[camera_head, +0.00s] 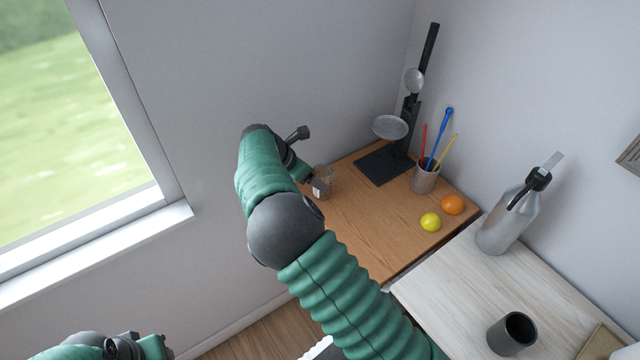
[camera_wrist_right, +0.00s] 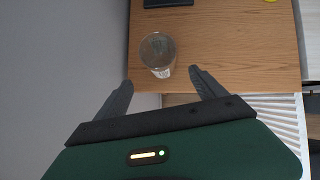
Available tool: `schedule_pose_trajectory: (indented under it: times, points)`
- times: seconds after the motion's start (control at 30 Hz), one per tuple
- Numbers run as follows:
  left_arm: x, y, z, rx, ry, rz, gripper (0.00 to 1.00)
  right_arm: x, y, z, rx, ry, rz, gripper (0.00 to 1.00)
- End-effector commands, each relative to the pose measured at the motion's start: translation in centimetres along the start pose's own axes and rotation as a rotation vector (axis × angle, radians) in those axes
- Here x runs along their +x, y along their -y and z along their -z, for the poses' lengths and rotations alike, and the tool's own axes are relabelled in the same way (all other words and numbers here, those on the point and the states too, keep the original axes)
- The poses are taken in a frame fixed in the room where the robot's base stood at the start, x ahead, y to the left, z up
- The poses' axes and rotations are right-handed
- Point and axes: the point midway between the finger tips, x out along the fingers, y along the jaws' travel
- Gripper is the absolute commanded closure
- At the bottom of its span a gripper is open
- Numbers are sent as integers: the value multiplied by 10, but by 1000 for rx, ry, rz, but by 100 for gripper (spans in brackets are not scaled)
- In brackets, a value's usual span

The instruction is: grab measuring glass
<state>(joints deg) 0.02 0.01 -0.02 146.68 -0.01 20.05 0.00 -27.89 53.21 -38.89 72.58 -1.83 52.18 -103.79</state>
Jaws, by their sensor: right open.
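The measuring glass (camera_head: 324,184) is a small clear vessel near the back left edge of the brown wooden table. In the right wrist view the glass (camera_wrist_right: 158,52) lies just beyond my two fingertips, between their lines. My right gripper (camera_wrist_right: 159,78) is open and empty, with a finger to either side and the glass not held. In the head view my right gripper (camera_head: 309,178) is close beside the glass, partly hidden by my own arm. Part of my left arm shows at the lower left corner; its fingers cannot be seen.
On the brown table (camera_head: 350,235) are a black stand (camera_head: 385,165) with scale pan, a cup of utensils (camera_head: 424,178), a lemon (camera_head: 430,222) and an orange (camera_head: 452,204). The paler table holds a metal bottle (camera_head: 505,222) and a dark mug (camera_head: 511,334). A window is at left.

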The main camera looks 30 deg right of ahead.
Motion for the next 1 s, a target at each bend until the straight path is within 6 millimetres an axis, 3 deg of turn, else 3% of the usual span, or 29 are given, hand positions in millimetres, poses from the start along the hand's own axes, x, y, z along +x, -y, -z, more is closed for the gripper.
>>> schedule_pose_trajectory:
  times: [0.1,0.37,0.57,0.83,1.0]
  points:
    - [-2,0,1,0,0,0,63,30,2,-2,1,0,3,20]
    - [-7,0,2,1,0,0,63,60,2,-1,2,1,1,20]
    - [-12,0,3,1,0,0,63,95,0,1,3,1,1,20]
    - [-11,0,3,0,0,0,63,100,0,1,4,-1,-3,21]
    - [-11,0,3,1,0,0,63,100,0,1,4,-1,-3,43]
